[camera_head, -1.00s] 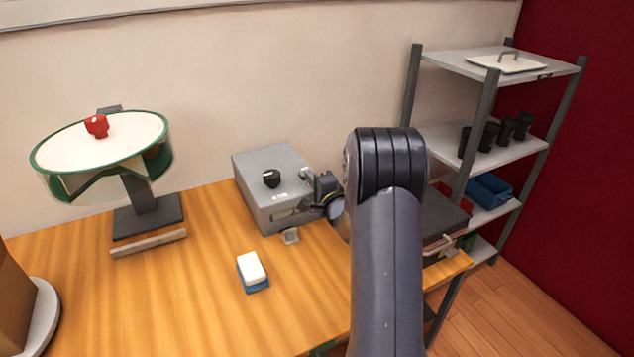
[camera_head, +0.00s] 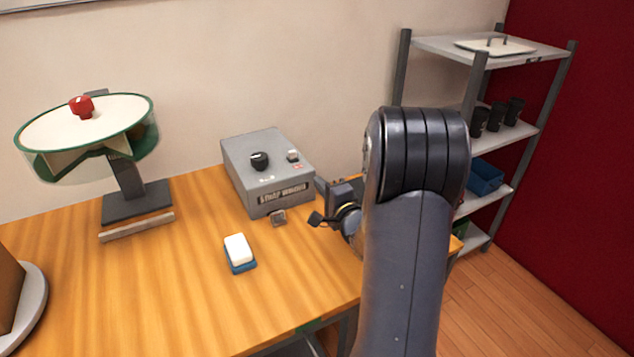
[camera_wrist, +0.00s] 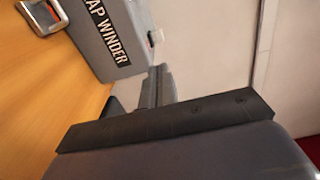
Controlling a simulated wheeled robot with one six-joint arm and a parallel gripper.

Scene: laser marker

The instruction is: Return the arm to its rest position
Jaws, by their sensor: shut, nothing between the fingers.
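My gripper (camera_head: 318,218) shows at the left of my arm in the head view, just right of the grey control box. It holds nothing. In the wrist view my gripper's dark fingers (camera_wrist: 157,88) appear together at the middle, with the box's lettered face beyond them. The grey box (camera_head: 265,170) has a black knob, a small switch and a label on its front. My forearm and elbow fill the right-centre of the head view and hide part of the table behind them.
A white and blue block (camera_head: 239,253) lies on the wooden table (camera_head: 180,300). A round green-rimmed carousel (camera_head: 90,125) with a red item stands at left. A small metal piece (camera_head: 278,218) sits before the box. A shelf rack (camera_head: 490,50) with black cups stands at right.

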